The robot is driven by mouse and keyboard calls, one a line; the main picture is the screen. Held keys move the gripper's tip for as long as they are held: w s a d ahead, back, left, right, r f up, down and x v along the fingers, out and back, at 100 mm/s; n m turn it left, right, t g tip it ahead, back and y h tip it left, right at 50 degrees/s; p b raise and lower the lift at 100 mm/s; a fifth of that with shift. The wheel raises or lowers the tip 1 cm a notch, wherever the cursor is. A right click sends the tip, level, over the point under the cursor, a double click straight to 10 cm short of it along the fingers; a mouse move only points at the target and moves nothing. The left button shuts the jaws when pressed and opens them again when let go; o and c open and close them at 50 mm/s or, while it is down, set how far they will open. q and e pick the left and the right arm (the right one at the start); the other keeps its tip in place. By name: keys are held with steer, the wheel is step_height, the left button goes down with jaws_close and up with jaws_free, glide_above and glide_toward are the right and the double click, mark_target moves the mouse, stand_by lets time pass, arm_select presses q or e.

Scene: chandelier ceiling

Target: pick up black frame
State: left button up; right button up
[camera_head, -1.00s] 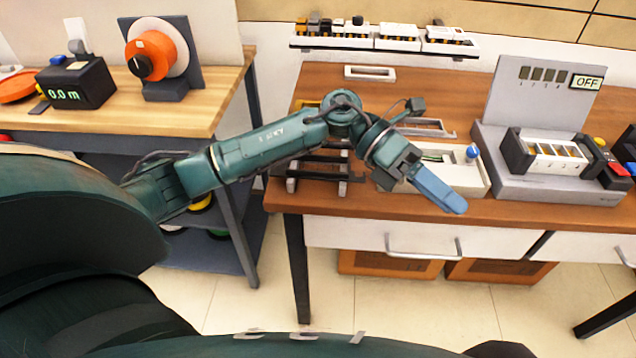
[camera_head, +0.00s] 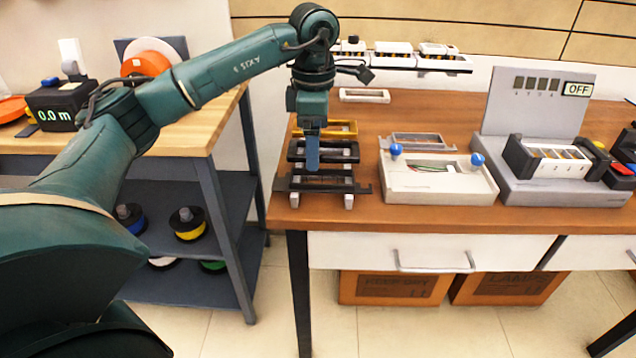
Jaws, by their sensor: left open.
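Several frames lie in a row on a light rack (camera_head: 349,201) at the left end of the brown table. A black frame (camera_head: 346,154) is in the middle of the row. A yellow frame (camera_head: 343,127) is behind it, and a dark grey-brown frame (camera_head: 350,186) is in front. My left gripper (camera_head: 312,163) points down over the left part of the row, its blue finger covering part of the black frame. It is open, with nothing seen held. Whether it touches the frame cannot be told. My right gripper is out of view.
Right of the rack are a white tray (camera_head: 425,186) with blue knobs and a grey frame (camera_head: 417,140). A grey machine with an OFF display (camera_head: 577,90) stands further right. A white frame (camera_head: 364,95) lies behind. A wooden bench (camera_head: 190,130) is at the left.

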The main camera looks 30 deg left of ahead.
arm_select(q)
steer(key=f, duration=0.6)
steer(key=shift+d+f, duration=0.2)
steer(key=shift+f, duration=0.2)
steer(key=shift+c, duration=0.5)
steer(key=shift+w, duration=0.1)
steer(key=c, duration=1)
steer(key=shift+o, duration=0.2)
steer(key=shift+r, duration=0.1)
step_height(320, 180, up, 10)
steer(key=shift+p, duration=0.3)
